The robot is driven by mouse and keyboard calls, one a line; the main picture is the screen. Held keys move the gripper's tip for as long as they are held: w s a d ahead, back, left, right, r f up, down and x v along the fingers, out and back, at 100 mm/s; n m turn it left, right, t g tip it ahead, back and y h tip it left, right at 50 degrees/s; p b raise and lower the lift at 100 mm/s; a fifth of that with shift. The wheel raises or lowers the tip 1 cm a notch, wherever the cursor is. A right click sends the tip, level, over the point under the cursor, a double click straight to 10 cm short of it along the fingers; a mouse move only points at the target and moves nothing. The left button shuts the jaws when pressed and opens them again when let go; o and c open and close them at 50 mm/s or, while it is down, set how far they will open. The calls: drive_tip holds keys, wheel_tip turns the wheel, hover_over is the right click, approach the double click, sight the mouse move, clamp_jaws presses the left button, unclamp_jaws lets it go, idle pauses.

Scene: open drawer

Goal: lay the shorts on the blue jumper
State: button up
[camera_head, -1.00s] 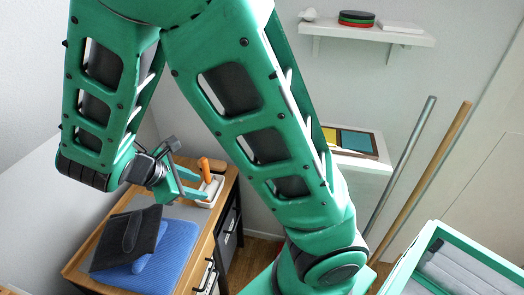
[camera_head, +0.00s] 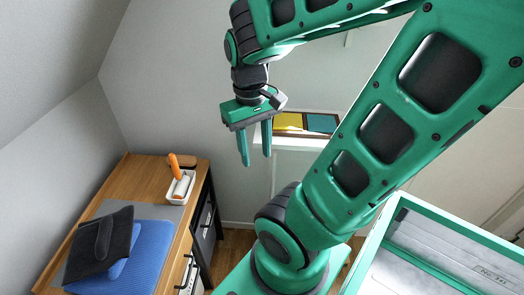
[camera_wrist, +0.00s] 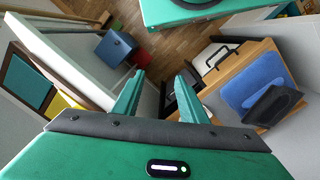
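The blue jumper (camera_head: 151,255) lies folded flat on a grey mat on the wooden cabinet top at lower left. A dark folded piece (camera_head: 98,240), which I take for the shorts, lies on the jumper's left part and reaches past its left edge, slightly askew. The wrist view also shows the jumper (camera_wrist: 246,82) with the dark piece (camera_wrist: 272,105) on it, at right. My gripper (camera_head: 256,160) is open and empty, pointing down in the air, well to the right of and above the cabinet. Its two fingers (camera_wrist: 161,75) stand apart in the wrist view.
A white tray (camera_head: 182,188) with an orange-handled tool stands at the cabinet's back right. The cabinet (camera_head: 136,183) has drawers with dark handles on its right side. A shelf unit with yellow and teal panels (camera_head: 290,122) stands behind my gripper. A blue box (camera_wrist: 115,47) stands on the floor.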

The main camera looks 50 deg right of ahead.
drive_tip(key=s+m, duration=0.1)
drive_tip(key=s+r+m, duration=0.1)
drive_tip(key=s, duration=0.1)
drive_tip(key=shift+d+t, duration=0.1)
drive_tip(key=shift+t, duration=0.2)
idle(1.1)
